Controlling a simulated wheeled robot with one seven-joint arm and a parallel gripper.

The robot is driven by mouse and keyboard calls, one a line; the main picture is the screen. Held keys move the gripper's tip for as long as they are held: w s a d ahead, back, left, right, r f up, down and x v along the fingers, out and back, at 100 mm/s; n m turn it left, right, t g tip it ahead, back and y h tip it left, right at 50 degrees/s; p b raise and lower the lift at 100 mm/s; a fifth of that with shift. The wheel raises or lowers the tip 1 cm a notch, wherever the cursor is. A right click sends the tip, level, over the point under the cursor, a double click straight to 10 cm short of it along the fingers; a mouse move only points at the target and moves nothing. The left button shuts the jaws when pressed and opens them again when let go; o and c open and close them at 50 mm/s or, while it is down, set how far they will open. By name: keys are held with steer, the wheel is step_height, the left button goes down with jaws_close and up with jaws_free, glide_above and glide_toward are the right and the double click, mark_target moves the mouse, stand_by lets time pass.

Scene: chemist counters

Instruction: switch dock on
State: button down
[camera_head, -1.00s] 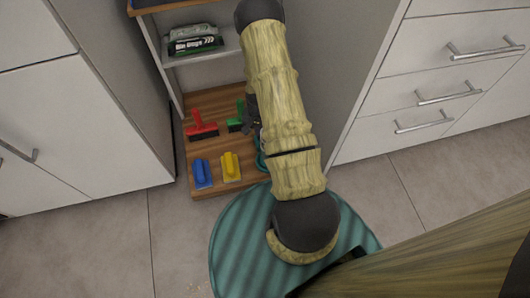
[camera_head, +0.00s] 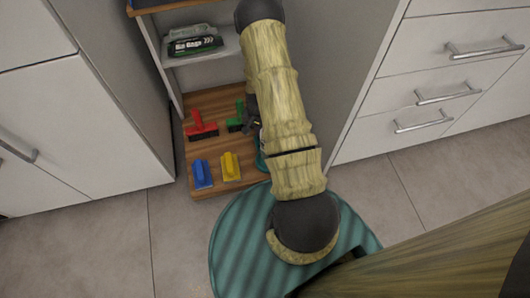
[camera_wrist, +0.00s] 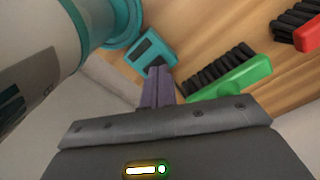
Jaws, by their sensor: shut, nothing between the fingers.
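A teal box with a dark rectangular inset (camera_wrist: 152,52), possibly the dock or its switch, is on the wooden shelf in the wrist view. A white and teal rounded body (camera_wrist: 40,40) with a teal round base stands beside it at the left. My gripper (camera_wrist: 158,72) is shut and empty, its fingertips right at the near edge of the box; I cannot tell whether they touch. In the head view my arm hides most of this, with a bit of teal (camera_head: 261,158) showing beside it. No switch position is readable.
A green brush (camera_wrist: 235,75) lies close to the right of my fingers, with a red brush (camera_wrist: 308,35) beyond. Blue (camera_head: 202,173) and yellow (camera_head: 231,166) handled tools are at the front of the wooden shelf (camera_head: 215,190). Cabinet walls stand close on both sides.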

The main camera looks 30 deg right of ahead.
steer(key=shift+f+b, duration=0.45)
steer(key=shift+f, duration=0.45)
stand_by(0.6)
steer(key=shift+r, duration=0.1)
steer(key=shift+r+p, duration=3.4)
